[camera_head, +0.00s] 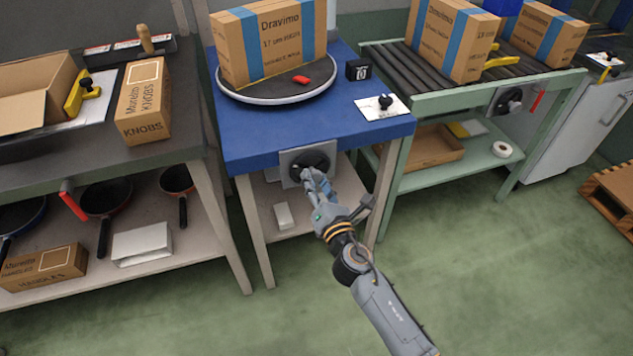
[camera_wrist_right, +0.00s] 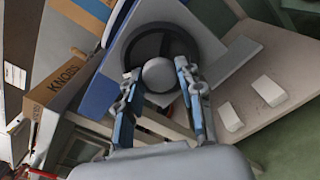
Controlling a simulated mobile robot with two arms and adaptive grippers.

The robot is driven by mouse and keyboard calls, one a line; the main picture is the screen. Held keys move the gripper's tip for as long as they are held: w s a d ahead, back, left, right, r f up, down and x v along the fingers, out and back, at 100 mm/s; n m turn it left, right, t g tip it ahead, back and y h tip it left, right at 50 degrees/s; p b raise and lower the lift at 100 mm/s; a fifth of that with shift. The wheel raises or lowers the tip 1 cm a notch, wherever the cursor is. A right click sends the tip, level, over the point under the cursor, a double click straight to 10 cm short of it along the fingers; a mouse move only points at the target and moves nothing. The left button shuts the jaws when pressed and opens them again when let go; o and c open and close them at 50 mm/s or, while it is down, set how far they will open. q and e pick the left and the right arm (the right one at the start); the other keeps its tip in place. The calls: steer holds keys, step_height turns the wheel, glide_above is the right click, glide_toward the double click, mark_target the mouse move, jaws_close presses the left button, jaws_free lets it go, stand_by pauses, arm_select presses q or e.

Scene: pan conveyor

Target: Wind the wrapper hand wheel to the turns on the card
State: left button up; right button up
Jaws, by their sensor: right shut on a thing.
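The black hand wheel (camera_head: 305,158) sits on a grey plate on the front of the blue wrapper table (camera_head: 300,132). My right gripper (camera_head: 312,178) reaches up to the wheel and covers part of it. In the right wrist view the dark wheel rim (camera_wrist_right: 190,45) surrounds a round grey knob (camera_wrist_right: 158,75). The fingers of my right gripper (camera_wrist_right: 158,82) are shut on the knob from both sides. On the table, a small black block (camera_head: 359,70) reads "10", and a white card (camera_head: 367,107) bears a black knob. My left gripper is not in view.
A Dravimo carton (camera_head: 270,45) and a red object (camera_head: 301,79) rest on the round turntable (camera_head: 290,98). A roller conveyor (camera_head: 400,65) with cartons stands at right. A bench (camera_head: 190,120) with a Knobs box (camera_head: 143,105) stands at left. The green floor in front is clear.

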steer(key=o, duration=1.2)
steer(key=v, duration=1.2)
steer(key=shift+c, duration=0.2)
